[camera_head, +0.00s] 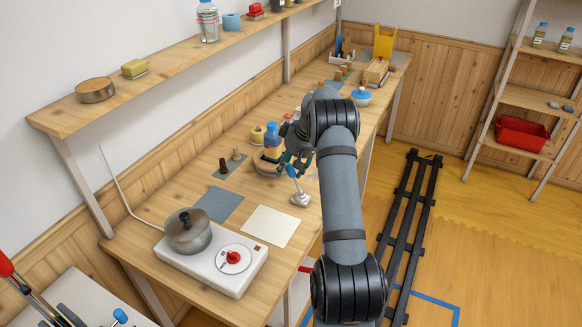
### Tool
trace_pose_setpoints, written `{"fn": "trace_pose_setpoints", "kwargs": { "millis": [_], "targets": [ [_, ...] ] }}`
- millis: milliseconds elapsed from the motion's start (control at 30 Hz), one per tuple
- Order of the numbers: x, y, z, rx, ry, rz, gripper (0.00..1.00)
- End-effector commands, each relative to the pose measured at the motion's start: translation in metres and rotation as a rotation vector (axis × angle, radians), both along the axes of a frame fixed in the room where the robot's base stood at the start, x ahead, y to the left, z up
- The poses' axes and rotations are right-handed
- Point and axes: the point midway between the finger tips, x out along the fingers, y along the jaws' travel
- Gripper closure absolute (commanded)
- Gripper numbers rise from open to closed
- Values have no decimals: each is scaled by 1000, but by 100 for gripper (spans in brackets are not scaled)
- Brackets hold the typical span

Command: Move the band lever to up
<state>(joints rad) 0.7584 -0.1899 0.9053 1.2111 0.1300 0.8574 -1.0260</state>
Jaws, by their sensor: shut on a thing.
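A small lever with a blue handle (292,172) stands on a pale grey base (300,199) near the front edge of the bench; I take it to be the band lever. Its thin stem leans a little to the left from the base. My gripper (291,165) reaches down over the handle with dark fingers and is shut on its upper end. The fingers partly hide the top of the handle, so the exact grip is hard to see.
A blue-capped jar (273,140) and a round wooden piece (267,164) stand close left of my gripper. A cream sheet (270,226), a grey mat (217,204) and a hotplate (222,262) with a lidded pot (187,232) lie nearer. The bench edge is close on the right.

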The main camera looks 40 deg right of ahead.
Motion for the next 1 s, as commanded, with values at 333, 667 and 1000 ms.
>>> {"fn": "trace_pose_setpoints", "kwargs": {
  "millis": [333, 667, 1000],
  "targets": [
    [-13, 4, 46, 8, -6, 5, 59],
    [-39, -5, 99, 3, -3, 2, 59],
    [-45, -7, 110, 4, 0, 1, 59]
  ]
}}
